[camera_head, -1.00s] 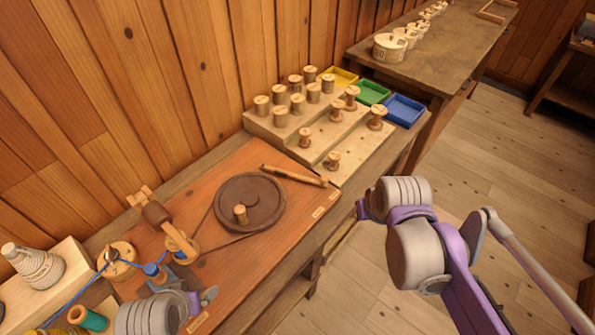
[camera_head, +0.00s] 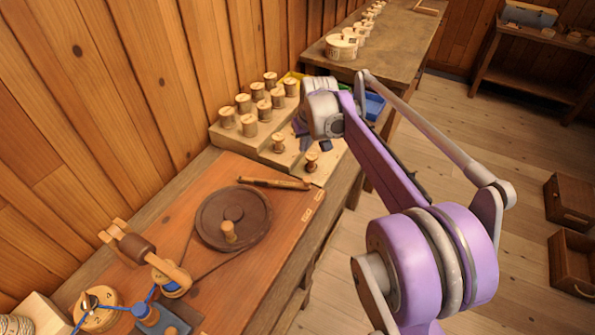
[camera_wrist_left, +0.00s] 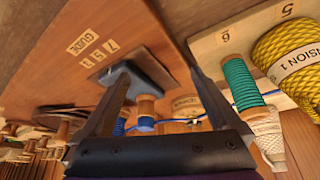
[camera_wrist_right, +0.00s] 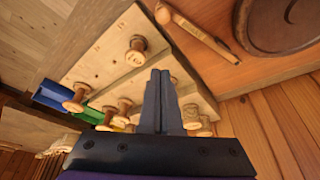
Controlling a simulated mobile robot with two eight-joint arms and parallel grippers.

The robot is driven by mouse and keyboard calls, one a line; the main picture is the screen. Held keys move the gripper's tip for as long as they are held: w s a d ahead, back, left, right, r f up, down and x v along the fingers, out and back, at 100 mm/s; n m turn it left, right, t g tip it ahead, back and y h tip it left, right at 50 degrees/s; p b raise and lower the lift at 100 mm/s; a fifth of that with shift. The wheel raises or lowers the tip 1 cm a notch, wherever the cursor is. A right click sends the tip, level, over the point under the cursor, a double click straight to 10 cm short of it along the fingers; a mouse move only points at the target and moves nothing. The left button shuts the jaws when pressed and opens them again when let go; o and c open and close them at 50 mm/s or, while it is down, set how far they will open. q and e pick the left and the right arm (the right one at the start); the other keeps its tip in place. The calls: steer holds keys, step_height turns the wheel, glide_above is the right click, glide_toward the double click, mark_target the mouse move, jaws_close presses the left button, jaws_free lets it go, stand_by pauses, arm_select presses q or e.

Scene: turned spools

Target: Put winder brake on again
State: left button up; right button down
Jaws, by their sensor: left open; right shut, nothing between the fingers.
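The winder is a reddish board with a dark round wheel (camera_head: 233,218) with a wooden knob, and a belt to a small pulley. A wooden arm with a brown barrel (camera_head: 137,246) stands at the pulley. A slim wooden bar (camera_head: 274,183) lies behind the wheel; its end also shows in the right wrist view (camera_wrist_right: 195,30). I cannot tell which part is the brake. My right gripper (camera_head: 304,138) is shut and empty above the stepped spool rack. My left gripper (camera_wrist_left: 160,72) is open, its fingers either side of a blue-grey guide block (camera_wrist_left: 150,78) in the left wrist view.
The stepped rack (camera_head: 222,137) holds several wooden spools, with a blue tray (camera_head: 374,106) behind. A blue thread runs by the guide to a numbered disc (camera_head: 97,308). A green spool (camera_wrist_left: 240,82) and yellow cord (camera_wrist_left: 288,50) stand nearby.

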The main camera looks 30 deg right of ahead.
arm_select(q)
steer(key=shift+f+b, duration=0.3)
steer(key=shift+r, duration=0.1)
arm_select(e)
steer(key=f, duration=0.9)
steer(key=shift+w+f, duration=0.2)
steer(key=shift+f, duration=0.15)
steer(key=shift+s+a, duration=0.1)
steer(key=shift+s, duration=0.45)
arm_select(q)
steer(key=shift+s, duration=0.1)
arm_select(e)
steer(key=shift+m, duration=0.7)
steer(key=s+a, duration=0.2)
steer(key=a, duration=0.1)
steer(key=s+a, duration=0.2)
steer(key=s, duration=0.1)
steer(key=shift+a, duration=0.4)
arm_select(q)
steer(key=shift+d, duration=0.1)
arm_select(e)
steer(key=shift+s+a+f, duration=0.1)
steer(key=shift+a, duration=0.05)
